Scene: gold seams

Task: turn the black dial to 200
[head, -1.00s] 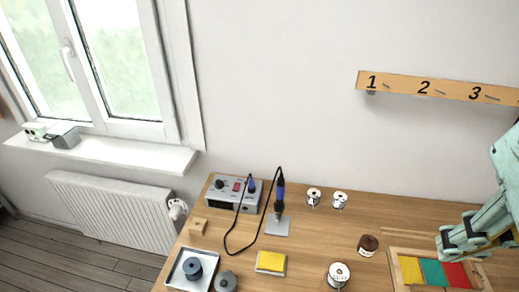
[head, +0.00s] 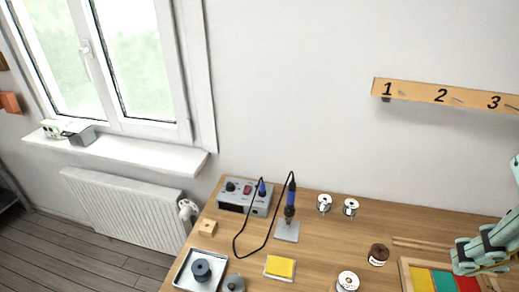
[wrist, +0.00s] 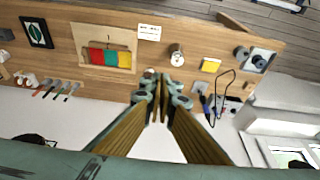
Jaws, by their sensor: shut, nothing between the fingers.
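The black dial (head: 230,186) is a small round knob on the left of the grey soldering station (head: 243,208), beside a red switch (head: 248,189). Its pointer and scale are too small to read. The station also shows at the right in the wrist view (wrist: 232,102); the dial is not clear there. My gripper (head: 476,258) is at the far right in the head view, over the tray of coloured pads and well away from the station. In the wrist view its fingers (wrist: 162,80) are together and hold nothing.
The soldering iron (head: 290,205) stands upright right of the station, its black cable looping in front. Solder spools (head: 324,203), a yellow sponge (head: 280,267), a wooden block (head: 207,228) and a metal tray (head: 183,279) are nearby. A numbered rail (head: 460,97) hangs on the wall.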

